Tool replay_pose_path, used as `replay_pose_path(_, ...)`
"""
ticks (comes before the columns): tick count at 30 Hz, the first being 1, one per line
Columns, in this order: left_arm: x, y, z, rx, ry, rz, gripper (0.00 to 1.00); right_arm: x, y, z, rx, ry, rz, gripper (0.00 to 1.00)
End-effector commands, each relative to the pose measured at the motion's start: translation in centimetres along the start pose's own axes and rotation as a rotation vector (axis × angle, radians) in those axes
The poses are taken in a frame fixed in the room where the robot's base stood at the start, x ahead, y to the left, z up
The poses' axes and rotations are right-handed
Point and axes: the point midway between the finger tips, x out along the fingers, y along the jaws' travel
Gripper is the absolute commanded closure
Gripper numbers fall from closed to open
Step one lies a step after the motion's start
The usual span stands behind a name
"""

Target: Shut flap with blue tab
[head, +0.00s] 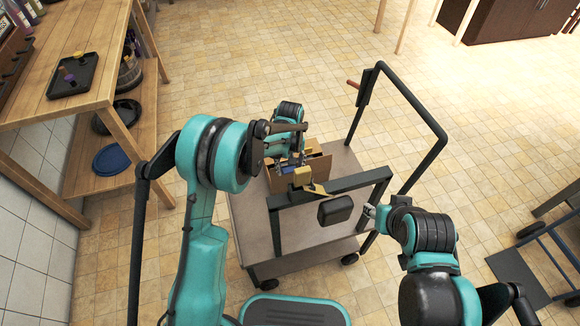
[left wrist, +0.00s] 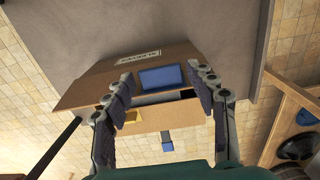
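A cardboard box (head: 281,184) stands on the cart, and the left wrist view shows it from above (left wrist: 190,128). A labelled cardboard flap (left wrist: 112,70) spreads out at its far side. A larger blue rectangle (left wrist: 160,78) lies against the cardboard, between my fingers. A small blue tab (left wrist: 167,141) sticks out at the near edge. My left gripper (head: 290,164) is over the box with its fingers spread apart, and no object shows gripped between them (left wrist: 160,82). My right gripper (head: 371,211) is beside the cart handle, away from the box; its finger opening is unclear.
The grey cart (head: 248,219) has a dark handle frame (head: 345,184) with a black block (head: 335,210) near it. A yellow piece (head: 302,177) shows in front of the box. A wooden table (head: 100,30) with a black tray (head: 73,77) is at left.

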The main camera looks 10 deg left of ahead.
Motion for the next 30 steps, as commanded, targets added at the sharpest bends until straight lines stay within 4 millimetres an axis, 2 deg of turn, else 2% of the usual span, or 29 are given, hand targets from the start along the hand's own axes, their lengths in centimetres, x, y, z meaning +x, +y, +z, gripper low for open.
replay_pose_path(1,0.0,0.0,0.0,0.0,0.0,0.0,0.64,0.0,0.0,0.0,0.0,0.0,0.0,0.6)
replay_pose_path(5,0.0,0.0,0.0,0.0,0.0,0.0,0.98,0.0,0.0,0.0,0.0,0.0,0.0,0.6)
replay_pose_path(6,0.0,0.0,0.0,0.0,0.0,0.0,1.0,0.0,0.0,0.0,0.0,0.0,0.0,0.6)
replay_pose_path(11,0.0,0.0,-0.4,-0.002,-0.032,-0.001,1.0,-0.1,0.0,-0.1,0.0,0.0,0.0,0.6)
replay_pose_path(21,0.3,0.0,-3.5,-0.003,-0.318,0.001,1.0,-0.4,0.0,-0.3,0.0,0.0,0.0,0.6)
replay_pose_path(30,0.7,0.0,-4.9,-0.001,-0.478,0.0,1.0,-0.2,0.0,-0.2,0.0,0.0,0.0,0.6)
